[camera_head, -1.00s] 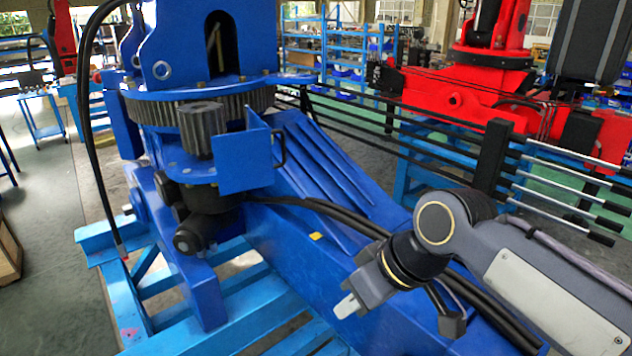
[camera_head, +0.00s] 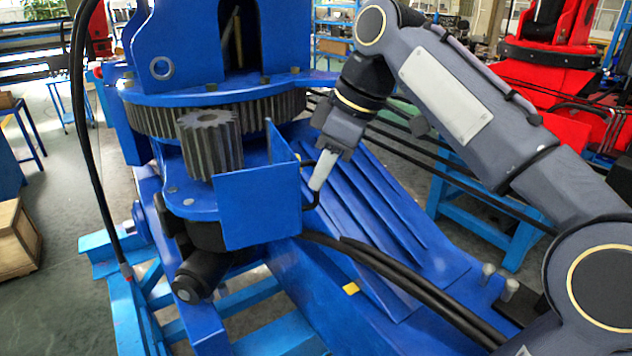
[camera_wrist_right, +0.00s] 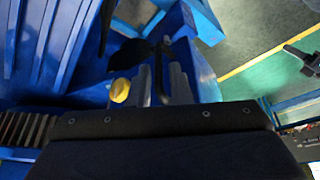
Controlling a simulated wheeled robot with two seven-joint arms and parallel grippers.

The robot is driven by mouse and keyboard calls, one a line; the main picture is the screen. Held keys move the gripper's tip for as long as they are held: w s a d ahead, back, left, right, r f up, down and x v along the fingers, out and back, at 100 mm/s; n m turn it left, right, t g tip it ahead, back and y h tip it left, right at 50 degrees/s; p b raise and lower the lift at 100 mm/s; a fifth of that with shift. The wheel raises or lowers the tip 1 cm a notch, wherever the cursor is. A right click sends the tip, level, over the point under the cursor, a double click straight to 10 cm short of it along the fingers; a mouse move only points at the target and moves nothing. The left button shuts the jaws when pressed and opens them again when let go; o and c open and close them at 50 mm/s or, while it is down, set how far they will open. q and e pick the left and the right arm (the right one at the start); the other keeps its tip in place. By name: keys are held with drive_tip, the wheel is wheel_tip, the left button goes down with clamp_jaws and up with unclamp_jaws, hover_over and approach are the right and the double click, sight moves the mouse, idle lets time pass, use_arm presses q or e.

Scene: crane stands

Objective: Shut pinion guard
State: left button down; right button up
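The pinion guard (camera_head: 262,208) is a blue bent plate in front of and to the right of the grey toothed pinion (camera_head: 210,145). The pinion stays exposed at its front left and meets the large ring gear (camera_head: 160,118) behind it. A black handle (camera_head: 309,204) sits at the guard's right edge. My right gripper (camera_head: 316,188) points down at this handle, its pale fingertips overlapping it. In the right wrist view, the grey fingers (camera_wrist_right: 165,85) have a narrow dark strip between them; whether they grip the handle is unclear. My left gripper is out of view.
Black hoses (camera_head: 390,270) run below the guard over the blue crane base. Ribbed blue plates (camera_head: 370,200) slope away beside my right gripper. A hanging black cable (camera_head: 85,150) passes at the left. A red crane (camera_head: 545,75) stands behind at the right.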

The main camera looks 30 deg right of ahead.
sight(316, 199)
drive_tip(key=shift+x, duration=1.5)
clamp_jaws()
